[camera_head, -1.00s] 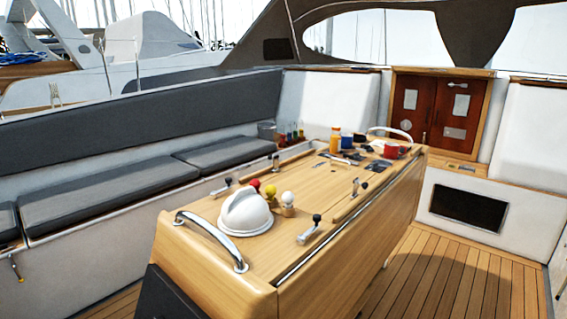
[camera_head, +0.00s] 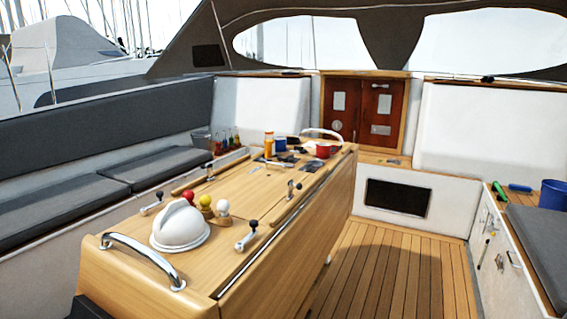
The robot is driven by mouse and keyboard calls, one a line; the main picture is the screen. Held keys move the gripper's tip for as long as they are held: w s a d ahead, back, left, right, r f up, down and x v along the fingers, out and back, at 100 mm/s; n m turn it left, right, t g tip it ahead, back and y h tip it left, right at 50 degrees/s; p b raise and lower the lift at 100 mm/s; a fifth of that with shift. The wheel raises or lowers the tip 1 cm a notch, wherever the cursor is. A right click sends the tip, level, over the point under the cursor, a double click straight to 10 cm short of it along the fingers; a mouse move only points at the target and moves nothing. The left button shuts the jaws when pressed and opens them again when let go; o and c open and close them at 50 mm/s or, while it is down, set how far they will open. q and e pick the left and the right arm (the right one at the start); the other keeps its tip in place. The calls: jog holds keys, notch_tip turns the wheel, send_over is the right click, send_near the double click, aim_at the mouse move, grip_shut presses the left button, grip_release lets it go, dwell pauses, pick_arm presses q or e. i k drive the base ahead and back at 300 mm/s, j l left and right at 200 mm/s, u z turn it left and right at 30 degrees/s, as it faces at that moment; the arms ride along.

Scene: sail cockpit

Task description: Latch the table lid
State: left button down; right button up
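The wooden cockpit table (camera_head: 240,188) stands in the middle of the head view, its long side hanging down toward the right. Small metal latches with dark knobs sit on its top: one near right (camera_head: 246,236), one far right (camera_head: 294,190), one near left (camera_head: 152,203) and one far left (camera_head: 210,172). From here I cannot tell whether each latch is fastened. A white domed compass (camera_head: 180,226) sits at the near end behind a curved chrome handrail (camera_head: 142,258). Neither of my grippers is in view.
A red pot (camera_head: 323,150), an orange bottle (camera_head: 269,145) and small items crowd the far end. Grey-cushioned benches flank the table; a blue bucket (camera_head: 553,194) is at right. The plank floor (camera_head: 385,265) is clear.

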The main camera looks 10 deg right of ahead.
aim_at(282, 159)
jog(key=i+l+u, duration=0.25)
jog(key=l+u, duration=0.15)
jog(key=l, duration=0.2)
jog(key=i+l+u, duration=0.15)
jog(key=l+u, duration=0.2)
jog(key=l, duration=0.35)
jog(key=i+l+u, duration=0.1)
jog(key=l+u, duration=0.3)
jog(key=l, duration=0.3)
jog(key=l+u, duration=0.4)
jog(key=l, duration=0.3)
